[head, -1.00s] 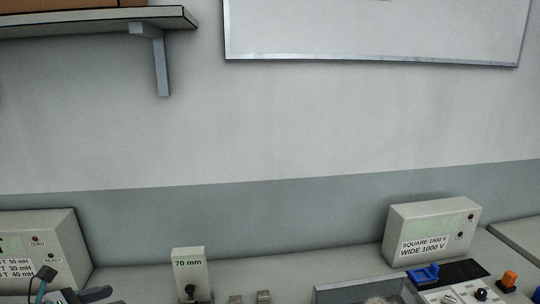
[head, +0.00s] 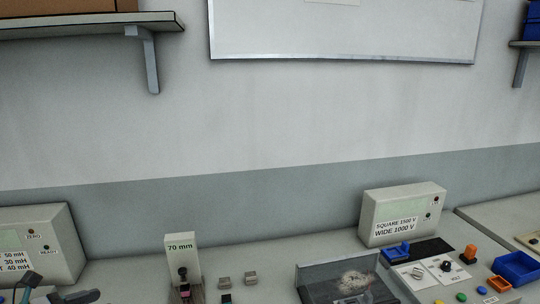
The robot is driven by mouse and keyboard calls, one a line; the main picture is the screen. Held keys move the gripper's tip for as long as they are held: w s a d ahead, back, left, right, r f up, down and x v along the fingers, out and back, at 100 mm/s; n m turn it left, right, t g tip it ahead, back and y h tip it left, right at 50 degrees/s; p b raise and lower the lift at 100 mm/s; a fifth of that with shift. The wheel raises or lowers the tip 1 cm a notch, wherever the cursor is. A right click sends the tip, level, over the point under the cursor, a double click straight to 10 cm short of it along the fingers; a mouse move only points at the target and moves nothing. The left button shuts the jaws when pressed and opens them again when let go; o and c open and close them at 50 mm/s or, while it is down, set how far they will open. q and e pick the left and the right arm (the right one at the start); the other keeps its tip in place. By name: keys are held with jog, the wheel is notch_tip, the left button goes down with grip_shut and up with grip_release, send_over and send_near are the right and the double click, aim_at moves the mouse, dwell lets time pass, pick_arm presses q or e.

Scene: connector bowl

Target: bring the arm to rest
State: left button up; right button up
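At the bottom left of the head view, dark grey parts (head: 82,297) and a dark bent piece (head: 28,281) show at the frame's lower edge. They may belong to my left gripper, but most of it is cut off. I cannot tell whether it is open or holds anything. My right gripper and arm are not in view.
A labelled meter box (head: 42,224) stands at left, a "70 mm" block (head: 181,249) beside it. A clear-walled bin (head: 327,269) is at centre right.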

pick_arm(q)
jog(key=w+d+f+m+g+h+b, duration=0.2)
jog(key=d+f+g+h+b, duration=0.1)
jog(key=d+f, duration=0.75)
jog(key=s+d+f+m+g+b, duration=0.1)
jog(key=s+d+f+m+g, duration=0.2)
jog(key=d+f, duration=0.4)
jog(key=s+d+f+m+g+b, duration=0.1)
jog(key=s+d+f+g+b, duration=0.15)
jog(key=s+d+f, duration=0.45)
jog(key=s+d+f+m+g+y+b, duration=0.1)
jog(key=s+f+m+y, duration=0.2)
jog(key=s+f+m, duration=0.3)
jog(key=s+d+f+m+g+y+b, duration=0.1)
jog(key=s+f+m+y, duration=0.2)
jog(key=s+f+m, duration=0.4)
notch_tip(320, 180, down, 6)
jog(key=m, duration=0.8)
jog(key=shift+s+d+m+g, duration=0.2)
jog(key=shift+d+m+g, duration=0.1)
jog(key=shift+g, duration=0.05)
